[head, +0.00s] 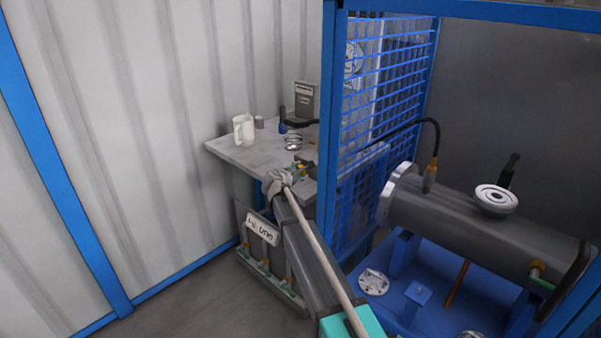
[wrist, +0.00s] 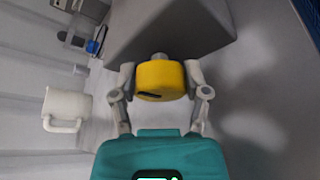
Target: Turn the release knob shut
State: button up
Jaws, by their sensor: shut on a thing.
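In the wrist view, a round yellow knob (wrist: 160,73) sits between the two fingers of my gripper (wrist: 160,82), one finger on each side. A dark mark shows on the near lower side of the knob. A short grey stem behind the knob leads to a grey block (wrist: 172,30). My gripper is shut on the knob. In the head view, my gripper (head: 278,182) is at the front edge of the workbench (head: 232,151), beside small coloured fittings (head: 297,169). My arm hides part of that spot, and I cannot make out the knob there.
A white mug (head: 243,130), a wire spring (head: 293,142) and a grey box (head: 304,101) stand on the bench. A blue mesh guard (head: 360,190) rises right of the bench. Beyond it, a grey flanged shell (head: 480,226) lies on a blue stand. Open floor lies at the lower left.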

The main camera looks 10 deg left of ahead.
jog(key=o, duration=1.1)
jog(key=shift+o, duration=0.2)
jog(key=shift+n+g+p, duration=0.3)
